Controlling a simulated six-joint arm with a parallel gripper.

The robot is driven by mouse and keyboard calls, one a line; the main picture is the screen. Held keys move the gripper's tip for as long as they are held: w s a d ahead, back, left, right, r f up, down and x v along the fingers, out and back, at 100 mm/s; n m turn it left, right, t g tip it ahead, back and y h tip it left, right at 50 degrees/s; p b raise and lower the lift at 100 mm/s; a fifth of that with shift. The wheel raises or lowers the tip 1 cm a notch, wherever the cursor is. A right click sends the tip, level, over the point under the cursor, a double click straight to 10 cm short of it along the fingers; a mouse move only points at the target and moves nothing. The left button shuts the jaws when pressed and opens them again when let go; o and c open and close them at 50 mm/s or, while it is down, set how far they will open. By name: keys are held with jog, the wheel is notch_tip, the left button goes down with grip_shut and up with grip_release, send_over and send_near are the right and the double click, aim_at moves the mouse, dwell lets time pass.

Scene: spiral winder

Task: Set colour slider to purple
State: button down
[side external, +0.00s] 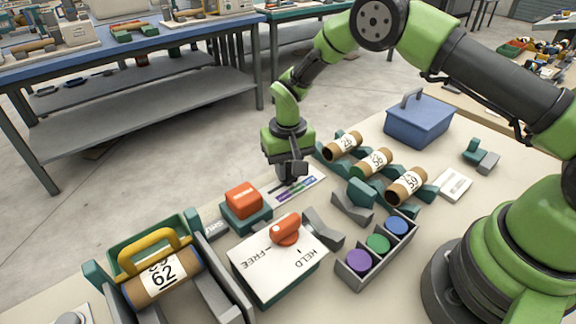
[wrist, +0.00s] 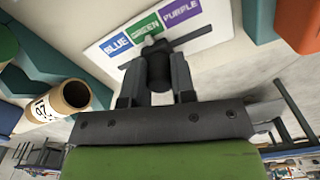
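The colour slider is a white panel (wrist: 128,22) with BLUE, GREEN and PURPLE labels and a dark rail beside them. In the side view its panel (side external: 311,184) lies on the table under my gripper (side external: 291,176). In the wrist view the slider's black knob (wrist: 158,68) stands between the fingertips of my gripper (wrist: 158,82), with no clear gap on either side. The knob's small grey pointer is at the GREEN label (wrist: 146,26). The PURPLE label (wrist: 181,11) is to the right along the rail. My fingers hide part of the knob.
An orange block on a teal base (side external: 245,204) stands close to the panel's left. Cardboard tubes (side external: 374,162) rest in teal cradles to its right. A FREE/HELD box with an orange handle (side external: 284,230) and a tray of coloured discs (side external: 352,270) stand nearer the camera.

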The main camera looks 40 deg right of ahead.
jog(key=shift+a, duration=2.1)
jog(key=c, duration=0.9)
grip_release()
jog(key=shift+c, duration=0.2)
jog(key=shift+r, duration=0.1)
notch_tip(320, 180, up, 10)
